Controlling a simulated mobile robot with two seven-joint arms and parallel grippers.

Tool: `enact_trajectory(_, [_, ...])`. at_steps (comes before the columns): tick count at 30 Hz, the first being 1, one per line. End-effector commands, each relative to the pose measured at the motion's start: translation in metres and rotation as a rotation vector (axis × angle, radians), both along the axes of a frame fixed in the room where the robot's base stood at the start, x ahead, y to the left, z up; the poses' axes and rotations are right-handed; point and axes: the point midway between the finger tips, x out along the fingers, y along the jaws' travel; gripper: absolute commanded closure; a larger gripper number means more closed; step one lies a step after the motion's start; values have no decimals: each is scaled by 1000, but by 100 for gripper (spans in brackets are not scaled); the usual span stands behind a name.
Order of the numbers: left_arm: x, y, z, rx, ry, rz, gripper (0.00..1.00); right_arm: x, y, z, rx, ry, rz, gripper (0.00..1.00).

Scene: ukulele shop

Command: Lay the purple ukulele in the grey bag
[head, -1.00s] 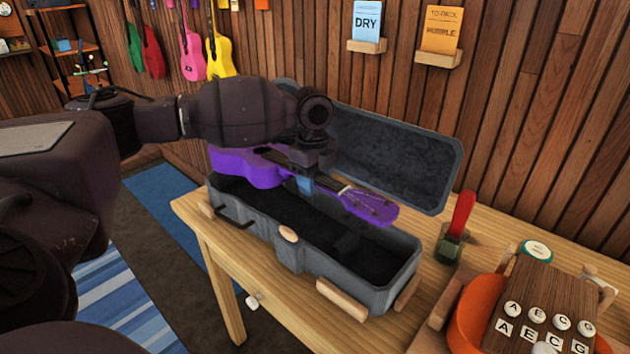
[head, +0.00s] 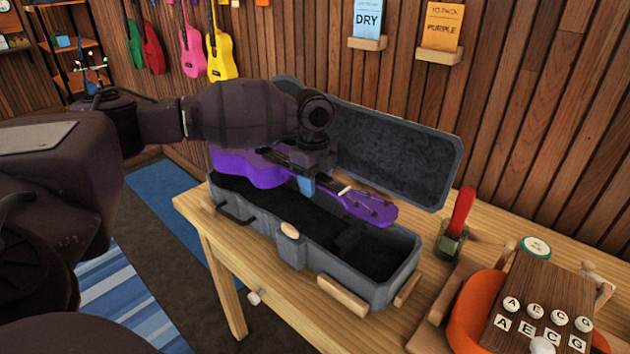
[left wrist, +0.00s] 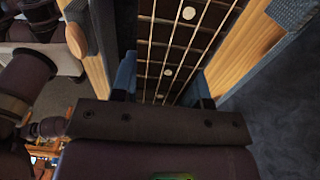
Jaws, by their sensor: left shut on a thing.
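The purple ukulele (head: 247,168) hangs over the open grey bag (head: 300,262), its headstock (head: 368,208) pointing right and toward me. My left gripper (head: 306,186) is shut on its neck. In the left wrist view the fretted neck (left wrist: 180,50) runs between the fingers of my left gripper (left wrist: 163,85). The bag lies open on the table with its lid (head: 395,150) raised at the back. Its dark inside shows empty below the ukulele. My arm hides part of the ukulele's body. My right gripper is not in view.
A jar (head: 450,243) with a red-handled tool stands right of the bag. An orange ukulele (head: 468,312) and a wooden block with lettered knobs (head: 540,305) are at the table's right. Several ukuleles, such as a yellow one (head: 221,58), hang on the wall.

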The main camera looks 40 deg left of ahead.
Motion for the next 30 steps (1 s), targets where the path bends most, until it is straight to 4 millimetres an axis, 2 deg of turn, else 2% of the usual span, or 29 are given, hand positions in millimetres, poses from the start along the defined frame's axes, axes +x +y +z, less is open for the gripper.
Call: enact_trajectory(30, [0, 0, -36, 0, 0, 1, 100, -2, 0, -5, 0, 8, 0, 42])
